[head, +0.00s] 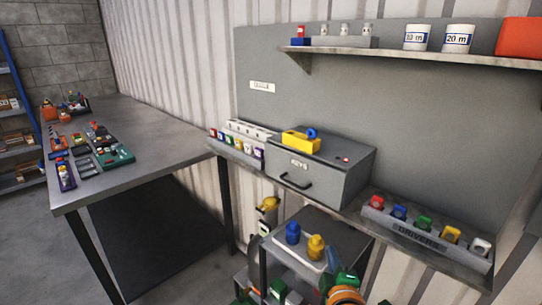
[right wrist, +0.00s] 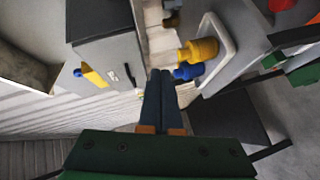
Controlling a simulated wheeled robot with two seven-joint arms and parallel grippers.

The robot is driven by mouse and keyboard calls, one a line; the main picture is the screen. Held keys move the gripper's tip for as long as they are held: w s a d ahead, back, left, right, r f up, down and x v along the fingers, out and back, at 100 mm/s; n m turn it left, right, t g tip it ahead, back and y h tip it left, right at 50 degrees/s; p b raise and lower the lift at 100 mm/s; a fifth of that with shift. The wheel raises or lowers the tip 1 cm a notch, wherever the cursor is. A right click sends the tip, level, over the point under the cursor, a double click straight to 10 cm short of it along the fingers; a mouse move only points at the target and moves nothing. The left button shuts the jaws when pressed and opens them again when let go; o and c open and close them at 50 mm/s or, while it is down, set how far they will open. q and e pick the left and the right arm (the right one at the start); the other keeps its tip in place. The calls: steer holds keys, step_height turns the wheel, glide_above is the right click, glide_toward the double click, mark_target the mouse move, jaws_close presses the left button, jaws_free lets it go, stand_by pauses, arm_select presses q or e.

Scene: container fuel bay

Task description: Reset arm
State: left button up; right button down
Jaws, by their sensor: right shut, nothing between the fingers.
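My right gripper (head: 333,262) is low in the head view, beside the small cart. In the right wrist view its two dark blue fingers (right wrist: 160,75) lie together, with nothing between them. They point toward the gap between the grey key box (right wrist: 105,60) and the cart's white tray (right wrist: 232,45). The fingers hold no object. My left gripper cannot be made out in either view.
The key box (head: 330,178) is closed, with a yellow and blue item (head: 301,142) on top. The tray (head: 292,250) holds blue (head: 292,233) and yellow (head: 316,247) bottles. A drivers rack (head: 420,238) stands right; a workbench (head: 150,135) stands left.

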steer(key=s+a+f+m+g+y, duration=0.1)
steer(key=s+f+m+g, duration=0.35)
steer(key=s, duration=0.45)
steer(key=s+f+m+g+y, duration=0.1)
steer(key=s+f+m+g, duration=0.25)
steer(key=s+f, duration=0.45)
steer(key=s+a+f+m+g+y, duration=0.1)
steer(key=s+f+m+g, duration=0.25)
steer(key=s, duration=0.75)
step_height(320, 180, down, 16)
steer(key=s+g, duration=0.2)
steer(key=s, duration=0.1)
steer(key=s+d+f, duration=0.2)
steer(key=s+f, duration=0.7)
steer(key=s, duration=0.2)
steer(key=shift+n+g+h, duration=0.3)
steer(key=shift+n+g, duration=0.15)
